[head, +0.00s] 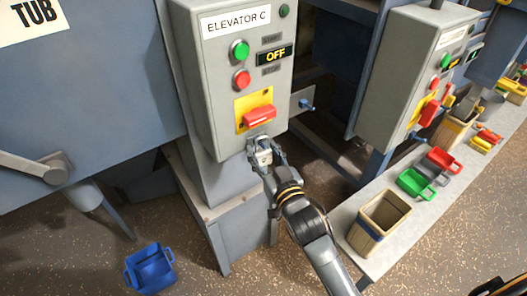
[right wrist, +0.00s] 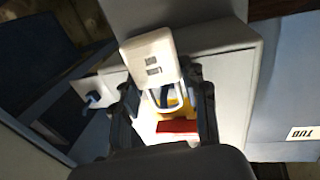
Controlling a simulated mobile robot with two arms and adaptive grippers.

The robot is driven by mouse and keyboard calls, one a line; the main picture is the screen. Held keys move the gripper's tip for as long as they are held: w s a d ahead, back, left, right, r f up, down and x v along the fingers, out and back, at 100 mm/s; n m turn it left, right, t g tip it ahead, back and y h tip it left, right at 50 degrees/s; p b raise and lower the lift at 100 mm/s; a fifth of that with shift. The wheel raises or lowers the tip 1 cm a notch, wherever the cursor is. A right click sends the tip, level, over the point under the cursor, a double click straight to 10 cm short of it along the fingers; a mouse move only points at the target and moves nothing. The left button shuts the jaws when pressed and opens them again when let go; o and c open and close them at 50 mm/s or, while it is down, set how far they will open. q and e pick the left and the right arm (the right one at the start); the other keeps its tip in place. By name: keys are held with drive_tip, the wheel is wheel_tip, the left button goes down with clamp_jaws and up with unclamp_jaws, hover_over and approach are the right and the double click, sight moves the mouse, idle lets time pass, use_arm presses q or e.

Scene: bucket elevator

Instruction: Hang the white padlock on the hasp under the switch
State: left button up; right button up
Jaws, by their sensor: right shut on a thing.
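My right gripper (head: 264,152) is just under the lower front edge of the grey ELEVATOR C box (head: 215,100). It is shut on the white padlock (head: 262,158). In the right wrist view the padlock's pale body (right wrist: 148,55) shows between the fingers (right wrist: 165,96), tilted, with its shackle (right wrist: 164,98) toward the yellow plate. The red switch handle (head: 259,116) sits on a yellow plate (head: 242,105), just above the gripper. The red handle also shows in the right wrist view (right wrist: 178,127). I cannot make out the hasp, nor whether the shackle touches it. My left gripper is not in view.
A bracket with a blue peg (head: 306,104) juts from the box's right side. A second control box (head: 398,75) stands to the right. A shelf (head: 385,255) holds a tan bin (head: 380,220) and small red and green bins. A blue bucket (head: 150,270) stands on the floor.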

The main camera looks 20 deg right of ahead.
drive_tip(key=shift+f+b, duration=0.35)
drive_tip(key=shift+f, duration=0.4)
drive_tip(key=o, duration=1.3)
drive_tip(key=shift+s+d+f+p, duration=0.1)
drive_tip(key=shift+s+d+p, duration=0.2)
drive_tip(key=shift+s, duration=0.5)
drive_tip(key=shift+s+d+p, duration=0.15)
drive_tip(key=shift+s+d, duration=0.1)
drive_tip(key=shift+s, duration=0.5)
drive_tip(key=shift+s+d+f+p, duration=0.1)
drive_tip(key=shift+s+d+p, duration=0.2)
drive_tip(key=shift+s, duration=0.5)
drive_tip(key=shift+s+d+f+p, duration=0.15)
drive_tip(key=shift+s+d, duration=0.15)
drive_tip(key=shift+s, duration=0.5)
drive_tip(key=shift+s+d+r+p, duration=0.15)
drive_tip(key=shift+s+d, duration=0.1)
drive_tip(key=shift+s, duration=0.55)
drive_tip(key=shift+s+d+f+p, duration=0.15)
drive_tip(key=shift+s+d, duration=0.15)
drive_tip(key=shift+s, duration=0.5)
